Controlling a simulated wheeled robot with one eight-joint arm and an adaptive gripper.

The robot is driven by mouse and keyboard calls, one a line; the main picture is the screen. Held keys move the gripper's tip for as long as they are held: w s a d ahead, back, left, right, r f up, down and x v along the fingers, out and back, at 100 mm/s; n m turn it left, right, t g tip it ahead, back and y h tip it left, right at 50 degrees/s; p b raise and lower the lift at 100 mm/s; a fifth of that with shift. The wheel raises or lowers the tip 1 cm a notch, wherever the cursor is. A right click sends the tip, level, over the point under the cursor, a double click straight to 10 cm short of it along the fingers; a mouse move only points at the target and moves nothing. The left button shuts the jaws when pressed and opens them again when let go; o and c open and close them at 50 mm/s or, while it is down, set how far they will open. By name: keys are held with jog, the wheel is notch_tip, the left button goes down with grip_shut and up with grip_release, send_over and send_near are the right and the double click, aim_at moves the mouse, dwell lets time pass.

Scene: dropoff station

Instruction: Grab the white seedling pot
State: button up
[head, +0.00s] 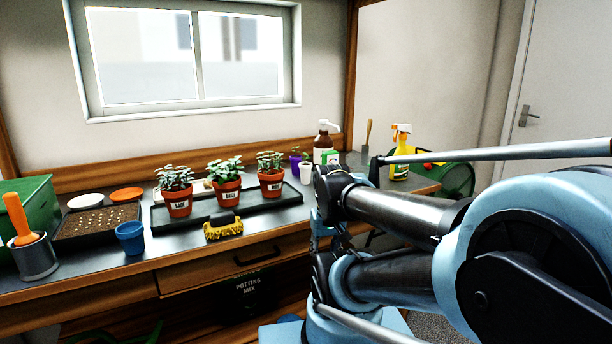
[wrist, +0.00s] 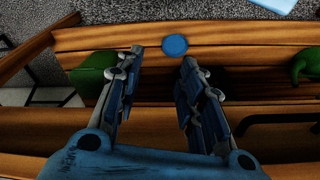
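A small white pot (head: 306,173) stands on the bench toward its right side, beside a purple pot (head: 297,163) with a small plant and in front of a brown pump bottle (head: 323,140). My arm rises just right of the white pot in the head view. My gripper (wrist: 157,75) shows in the wrist view with its two fingers spread wide and nothing between them. The fingers point over wooden boards and grey floor. The white pot is not visible in the wrist view. The fingertips cannot be made out in the head view.
Three terracotta pots (head: 227,193) with plants stand on a black tray (head: 165,222). A spray bottle (head: 400,155) stands right. A blue round thing (wrist: 174,46) lies beyond my fingers.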

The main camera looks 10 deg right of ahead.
jog(key=o, duration=0.5)
jog(key=r, duration=0.1)
jog(key=s+r+g, duration=0.1)
jog(key=r, duration=0.1)
jog(key=shift+s+d+h, duration=0.3)
jog(key=shift+d, duration=0.05)
notch_tip(320, 180, up, 30)
jog(key=r+m+g, duration=0.1)
jog(key=m, duration=0.5)
send_over(306, 164)
notch_tip(306, 164, down, 17)
jog(key=shift+w+f, duration=0.1)
jog(key=shift+w, duration=0.05)
